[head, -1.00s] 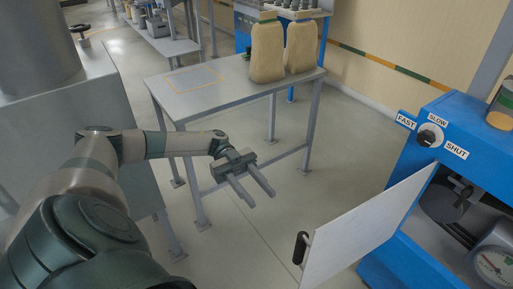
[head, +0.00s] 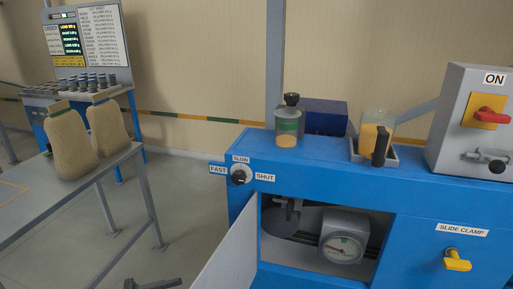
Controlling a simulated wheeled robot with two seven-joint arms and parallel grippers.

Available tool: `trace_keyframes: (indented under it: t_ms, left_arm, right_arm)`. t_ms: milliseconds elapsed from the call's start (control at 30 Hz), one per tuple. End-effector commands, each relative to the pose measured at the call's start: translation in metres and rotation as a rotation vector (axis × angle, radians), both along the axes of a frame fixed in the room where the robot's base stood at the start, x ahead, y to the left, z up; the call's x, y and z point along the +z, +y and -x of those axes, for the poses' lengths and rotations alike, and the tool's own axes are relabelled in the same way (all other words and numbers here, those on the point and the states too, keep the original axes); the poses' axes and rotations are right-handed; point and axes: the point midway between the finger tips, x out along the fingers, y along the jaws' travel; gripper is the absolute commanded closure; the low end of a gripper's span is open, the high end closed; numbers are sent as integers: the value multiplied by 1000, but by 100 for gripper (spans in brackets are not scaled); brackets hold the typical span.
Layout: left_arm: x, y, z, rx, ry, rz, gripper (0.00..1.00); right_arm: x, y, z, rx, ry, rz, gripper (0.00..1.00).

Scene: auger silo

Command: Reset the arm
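Only the tips of my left gripper (head: 152,284) show, at the bottom edge of the head view, left of the blue machine's open door (head: 228,248). The two dark fingertips stand apart with nothing seen between them. The rest of my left arm is out of the picture. My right gripper and arm are not in view.
The blue machine (head: 335,174) has a speed knob (head: 239,176), a dial gauge (head: 342,248) inside its open bay, a jar (head: 288,128), a jug (head: 376,132), a red switch (head: 488,115) and a yellow clamp handle (head: 457,261). Two sacks (head: 70,145) stand on the grey table (head: 30,205).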

Motion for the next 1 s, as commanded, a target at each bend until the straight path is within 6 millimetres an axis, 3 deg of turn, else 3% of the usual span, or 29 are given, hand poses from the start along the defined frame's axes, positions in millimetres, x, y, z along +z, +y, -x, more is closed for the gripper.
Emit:
trace_keyframes:
  t_ms: [33,200,367,500,567,700,833,1000]
  left_arm:
    - [-23,-13,-9,95,12,12,62]
    - [-108,-28,-31,434,91,-36,62]
    - [-206,-30,-15,707,250,-154,62]
    - [-284,-30,26,860,418,-281,62]
    - [-314,-32,49,906,493,-335,62]
    - [-376,-40,112,973,672,-461,62]
    - [-419,-50,173,995,825,-565,62]
    - [-450,-64,232,991,965,-654,62]
  right_arm:
    - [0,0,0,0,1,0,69]
    - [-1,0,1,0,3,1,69]
    - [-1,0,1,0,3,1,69]
    - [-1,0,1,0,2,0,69]
    - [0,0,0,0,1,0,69]
    - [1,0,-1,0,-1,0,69]
    - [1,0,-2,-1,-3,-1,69]
    - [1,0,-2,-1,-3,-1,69]
